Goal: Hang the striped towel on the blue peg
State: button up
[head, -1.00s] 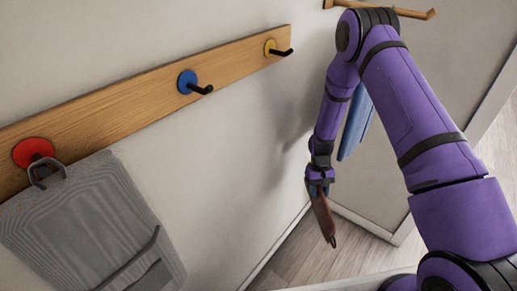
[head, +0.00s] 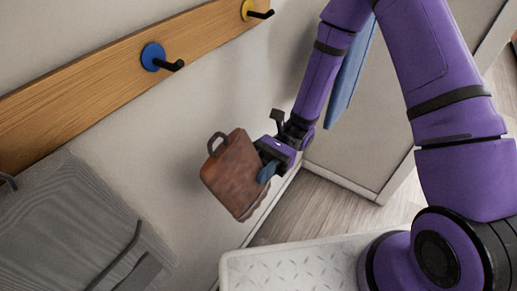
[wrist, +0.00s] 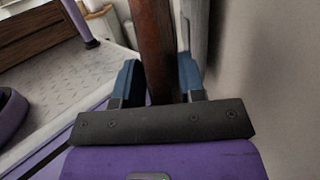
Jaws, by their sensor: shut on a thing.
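The blue peg (head: 153,57), a blue disc with a black hook, sits on the wooden rail and is empty. My gripper (head: 266,165) is below and right of it, apart from the wall. It is shut on a brown bag-like thing (head: 235,178) with a dark loop at its top, which hangs tilted in the air. In the wrist view the brown thing (wrist: 154,50) stands edge-on between my blue fingertips (wrist: 160,82). A grey, finely ribbed cloth-like thing (head: 65,215) hangs at the left; I cannot tell whether it is the striped towel.
The wooden rail (head: 95,88) runs along the wall, with an empty yellow peg (head: 247,10) at upper right. A blue flat thing (head: 349,82) hangs behind my arm. A pale textured surface (head: 290,265) lies at the bottom. The wall below the blue peg is clear.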

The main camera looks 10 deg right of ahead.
aim_at(250, 153)
jog(key=r+y, duration=0.1)
jog(key=r, duration=0.1)
jog(key=s+a+r+m+y, duration=0.1)
jog(key=r+y, duration=0.1)
jog(key=r, duration=0.1)
jog(key=s+r+m+y, duration=0.1)
jog(key=r, duration=0.2)
jog(key=shift+a+r+t+y, duration=0.15)
jog(key=shift+a+t+y, duration=0.15)
jog(key=shift+w+a+f, duration=0.25)
jog(key=shift+w+a, duration=1.15)
jog(key=shift+a, duration=0.25)
jog(key=shift+w+a+f, duration=0.2)
jog(key=shift+w+a, duration=1.2)
jog(key=shift+a, duration=0.25)
jog(key=shift+c, duration=0.3)
jog(key=shift+w+a+f, duration=0.4)
